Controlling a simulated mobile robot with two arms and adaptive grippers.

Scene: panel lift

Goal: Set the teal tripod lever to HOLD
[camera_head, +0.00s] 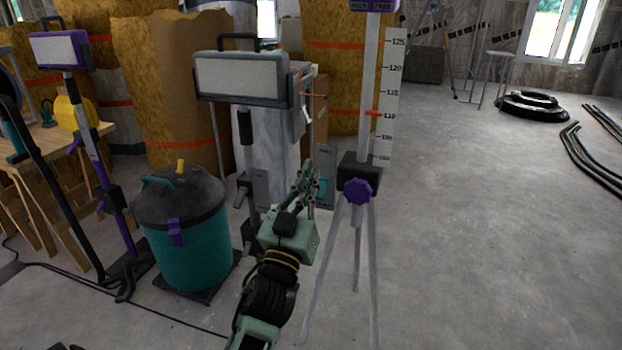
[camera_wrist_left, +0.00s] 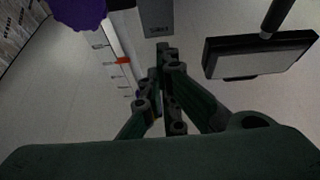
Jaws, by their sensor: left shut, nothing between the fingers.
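A small teal part (camera_head: 321,190), perhaps the teal lever, shows just right of my left gripper (camera_head: 308,172), beside an upright grey plate (camera_head: 326,160). The gripper partly covers this area, and I cannot tell the lever's setting. The gripper is shut and empty, pointing up and away; I cannot tell whether it touches the teal part. In the left wrist view its closed fingers (camera_wrist_left: 164,52) point at a grey plate (camera_wrist_left: 155,20) with small lettering. The silver tripod (camera_head: 357,240) with a purple knob (camera_head: 357,191) stands to the right. My right gripper is not in view.
A work lamp (camera_head: 241,77) stands behind the gripper. A teal vacuum (camera_head: 190,245) is at left beside a purple-handled lamp stand (camera_head: 92,150). A measuring scale (camera_head: 392,95) rises behind the tripod's column. The floor (camera_head: 480,230) at right is mostly clear.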

